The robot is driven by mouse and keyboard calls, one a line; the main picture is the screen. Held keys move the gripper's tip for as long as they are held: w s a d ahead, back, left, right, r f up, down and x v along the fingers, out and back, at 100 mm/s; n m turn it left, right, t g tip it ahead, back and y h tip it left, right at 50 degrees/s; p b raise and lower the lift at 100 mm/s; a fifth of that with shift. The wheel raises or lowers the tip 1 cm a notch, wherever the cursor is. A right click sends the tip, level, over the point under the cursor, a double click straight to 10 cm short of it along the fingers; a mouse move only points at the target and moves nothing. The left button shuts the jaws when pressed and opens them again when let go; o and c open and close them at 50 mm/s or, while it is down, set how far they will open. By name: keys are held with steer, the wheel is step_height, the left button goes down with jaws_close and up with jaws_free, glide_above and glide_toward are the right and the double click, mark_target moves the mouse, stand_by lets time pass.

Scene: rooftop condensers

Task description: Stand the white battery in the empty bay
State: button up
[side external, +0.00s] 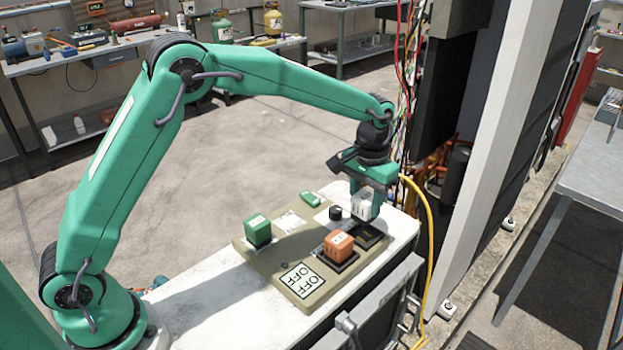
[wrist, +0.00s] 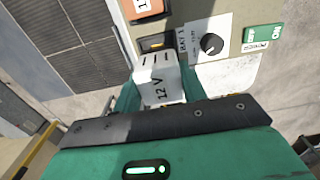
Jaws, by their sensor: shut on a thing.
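The white battery (side external: 362,206), marked "12 V" in the wrist view (wrist: 160,84), is between the fingers of my gripper (side external: 364,196). My gripper is shut on it, and the battery looks roughly upright. It is at the far right part of the tan panel, beside the dark empty bay (side external: 373,239). In the wrist view the bay (wrist: 156,43) shows partly, just past the battery's top end. I cannot tell how high the battery is above the panel. An orange battery (side external: 339,244) stands in the neighbouring bay.
The tan panel (side external: 277,262) lies on a white top (side external: 197,297). A black knob (side external: 335,212) is close beside the white battery. A yellow hose (side external: 432,230) hangs at the right.

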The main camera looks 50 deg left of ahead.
mark_target(367, 220)
steer(key=shift+w+d+f, duration=0.2)
steer(key=shift+w+f, duration=0.05)
steer(key=shift+w, duration=0.1)
steer(key=shift+f, duration=0.25)
steer(key=shift+f, duration=1.7)
steer(key=shift+f, duration=0.85)
stand_by(0.9)
steer(key=o, duration=1.2)
steer(key=shift+r, duration=3.95)
